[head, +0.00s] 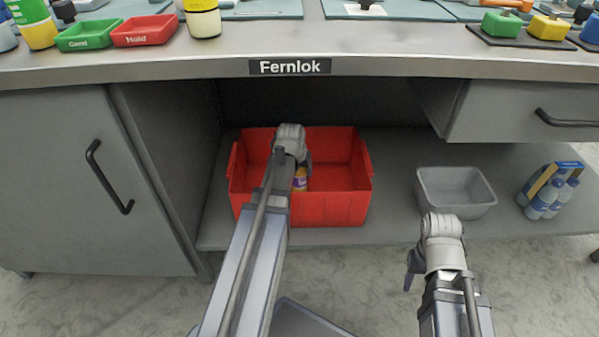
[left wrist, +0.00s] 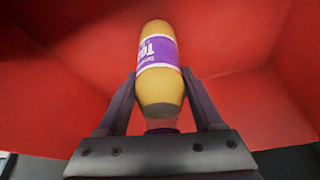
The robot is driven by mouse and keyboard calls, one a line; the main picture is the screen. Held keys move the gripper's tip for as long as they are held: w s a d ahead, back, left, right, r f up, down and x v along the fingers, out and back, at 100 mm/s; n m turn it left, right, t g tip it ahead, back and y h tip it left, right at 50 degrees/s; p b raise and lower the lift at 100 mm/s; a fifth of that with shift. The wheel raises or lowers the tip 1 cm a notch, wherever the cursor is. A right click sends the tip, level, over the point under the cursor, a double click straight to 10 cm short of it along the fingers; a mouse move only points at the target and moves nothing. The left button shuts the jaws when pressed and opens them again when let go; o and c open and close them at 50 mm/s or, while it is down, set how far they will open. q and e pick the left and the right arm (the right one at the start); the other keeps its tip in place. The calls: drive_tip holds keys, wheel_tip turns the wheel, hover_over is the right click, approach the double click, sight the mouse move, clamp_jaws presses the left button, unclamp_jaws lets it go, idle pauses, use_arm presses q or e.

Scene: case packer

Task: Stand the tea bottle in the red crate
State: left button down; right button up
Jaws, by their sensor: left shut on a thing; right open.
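The tea bottle (head: 300,179) is amber-yellow with a purple label and shows partly behind my left arm, inside the outline of the red crate (head: 330,210). The crate stands on the lower shelf under the bench. My left gripper (head: 303,163) is shut on the bottle, its fingers on either side of it. In the left wrist view the bottle (left wrist: 158,88) is between the two fingers, with red crate walls (left wrist: 70,60) around it. Whether its base touches the crate floor is hidden. My right gripper (head: 410,268) is open and empty, in front of the shelf.
A grey bin (head: 455,205) stands right of the crate on the shelf (head: 390,225), then a pack of blue bottles (head: 548,192). The bench top (head: 400,55) overhangs the shelf. A cabinet (head: 80,190) is on the left and a drawer (head: 530,120) on the right.

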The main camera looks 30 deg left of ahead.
use_arm(q)
drive_tip(key=c, duration=0.5)
unclamp_jaws()
drive_tip(key=shift+f, duration=0.2)
drive_tip(key=o, duration=0.5)
drive_tip(key=shift+c, duration=0.2)
drive_tip(key=shift+r, duration=0.15)
drive_tip(key=shift+r, duration=0.2)
drive_tip(key=p+v, duration=1.1)
drive_tip(key=shift+s+r, duration=0.25)
drive_tip(key=shift+r, duration=0.1)
drive_tip(key=shift+d, duration=0.1)
drive_tip(key=s+d+m+g, duration=0.1)
drive_tip(key=s+d, duration=0.3)
drive_tip(key=d, duration=0.6)
drive_tip(key=s+d+f+m+g, duration=0.1)
drive_tip(key=s+d, duration=0.4)
drive_tip(key=d, duration=0.5)
drive_tip(key=s+d+m+g, duration=0.2)
drive_tip(key=s+d+m, duration=0.3)
drive_tip(key=d, duration=0.5)
drive_tip(key=shift+d+f, duration=0.3)
drive_tip(key=shift+d, duration=0.05)
